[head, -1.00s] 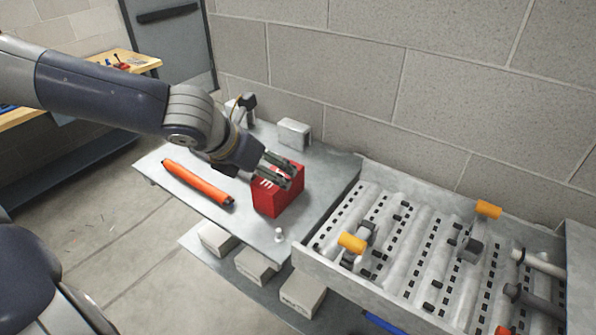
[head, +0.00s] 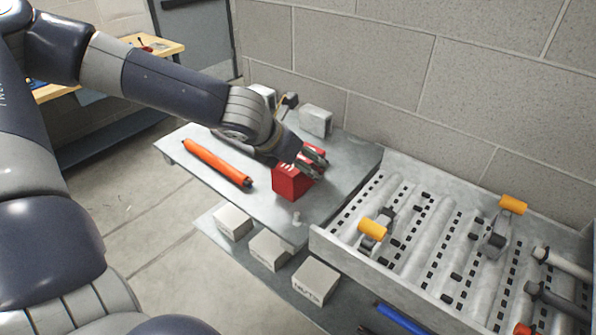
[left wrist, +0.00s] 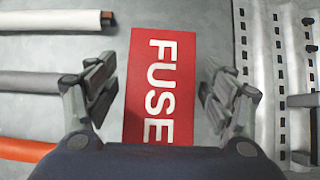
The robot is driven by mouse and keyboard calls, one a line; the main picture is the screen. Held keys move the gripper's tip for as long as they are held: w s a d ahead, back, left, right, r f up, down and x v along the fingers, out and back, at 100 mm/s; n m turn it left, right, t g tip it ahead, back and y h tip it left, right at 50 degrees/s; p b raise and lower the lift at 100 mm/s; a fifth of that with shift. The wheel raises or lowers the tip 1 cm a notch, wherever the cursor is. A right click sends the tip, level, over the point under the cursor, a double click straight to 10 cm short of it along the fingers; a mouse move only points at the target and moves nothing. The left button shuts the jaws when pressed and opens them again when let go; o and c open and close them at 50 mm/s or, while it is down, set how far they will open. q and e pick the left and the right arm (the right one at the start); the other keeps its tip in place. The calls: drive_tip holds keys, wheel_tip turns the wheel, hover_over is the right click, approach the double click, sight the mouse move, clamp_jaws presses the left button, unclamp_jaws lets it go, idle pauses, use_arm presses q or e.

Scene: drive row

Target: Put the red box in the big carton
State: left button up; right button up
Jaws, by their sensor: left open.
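The red box (head: 290,185) stands on the grey bench (head: 335,180), close to its right end. In the left wrist view the red box (left wrist: 162,85) shows its top with the white word FUSE. My left gripper (head: 314,163) is open above the red box and partly hides its top. In the left wrist view the fingers of my left gripper (left wrist: 160,92) lie on either side of the box, with gaps between. No big carton is in view. My right gripper is not in view.
An orange roller (head: 217,162) lies left of the box. A pale block (head: 316,120) stands behind it, near the wall. Several pale boxes (head: 316,281) sit on a lower shelf.

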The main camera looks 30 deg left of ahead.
use_arm(q)
drive_tip(key=x, duration=0.3)
drive_tip(key=shift+f, duration=0.1)
drive_tip(key=shift+c, duration=1.3)
drive_tip(key=c, duration=1)
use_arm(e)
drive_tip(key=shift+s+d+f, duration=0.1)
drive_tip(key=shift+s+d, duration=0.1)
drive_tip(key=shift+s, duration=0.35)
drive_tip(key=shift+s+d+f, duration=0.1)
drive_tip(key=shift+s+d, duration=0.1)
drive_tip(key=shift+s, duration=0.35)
